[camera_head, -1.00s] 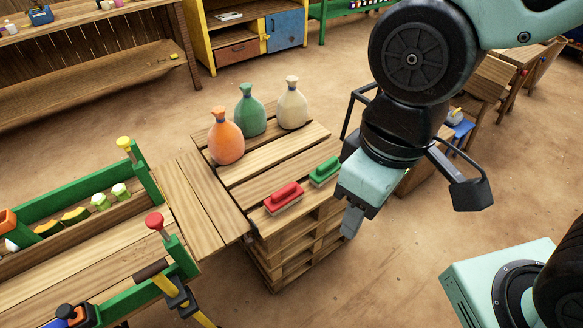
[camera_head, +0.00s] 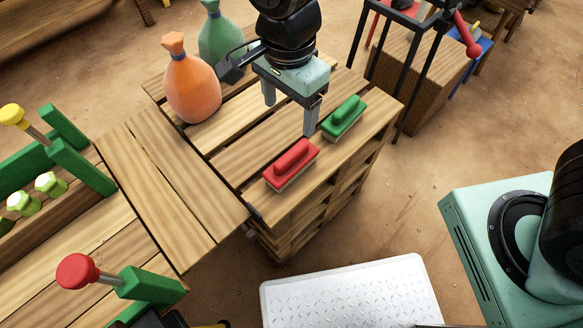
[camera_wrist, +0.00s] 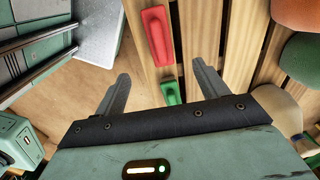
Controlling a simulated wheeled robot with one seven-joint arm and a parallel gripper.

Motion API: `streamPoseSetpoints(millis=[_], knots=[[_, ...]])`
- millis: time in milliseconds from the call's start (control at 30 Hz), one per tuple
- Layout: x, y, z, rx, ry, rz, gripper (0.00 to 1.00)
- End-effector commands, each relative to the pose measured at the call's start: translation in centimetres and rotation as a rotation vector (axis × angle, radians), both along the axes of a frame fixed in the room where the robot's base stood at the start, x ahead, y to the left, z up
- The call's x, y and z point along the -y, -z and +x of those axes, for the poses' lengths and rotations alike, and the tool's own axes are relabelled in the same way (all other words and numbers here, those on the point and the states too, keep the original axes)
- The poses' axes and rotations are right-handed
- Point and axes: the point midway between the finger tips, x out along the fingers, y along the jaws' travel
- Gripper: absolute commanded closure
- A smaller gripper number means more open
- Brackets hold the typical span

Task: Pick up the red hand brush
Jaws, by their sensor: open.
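The red hand brush (camera_head: 291,163) lies on the near edge of the slatted pallet stack (camera_head: 262,139), its handle facing up. It also shows in the wrist view (camera_wrist: 158,36), ahead of my fingers and between their lines. The green hand brush (camera_head: 344,117) lies to its right on the same edge, and a part of it shows in the wrist view (camera_wrist: 171,92). My gripper (camera_head: 290,116) is open and empty above the pallet, pointing down. In the head view it appears above the red brush, close to the green one.
An orange sack (camera_head: 191,88) and a green sack (camera_head: 222,42) stand at the back left of the pallet. A wooden bench (camera_head: 165,190) adjoins on the left. A black frame with a red knob (camera_head: 466,35) stands at the right. Bare floor (camera_head: 425,170) lies right of the pallet.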

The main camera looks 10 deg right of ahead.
Motion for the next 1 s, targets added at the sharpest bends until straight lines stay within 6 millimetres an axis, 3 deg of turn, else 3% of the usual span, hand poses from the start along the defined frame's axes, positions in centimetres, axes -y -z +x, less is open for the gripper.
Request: streamPoseSetpoints(millis=[500, 867, 1000], knots=[[0.1, 10.1, -0.1, -0.003, 0.005, -0.004, 0.27], [0.2, 12.6, 0.0, -0.002, 0.004, -0.002, 0.27], [0.4, 14.6, 0.0, -0.003, 0.005, -0.003, 0.27]])
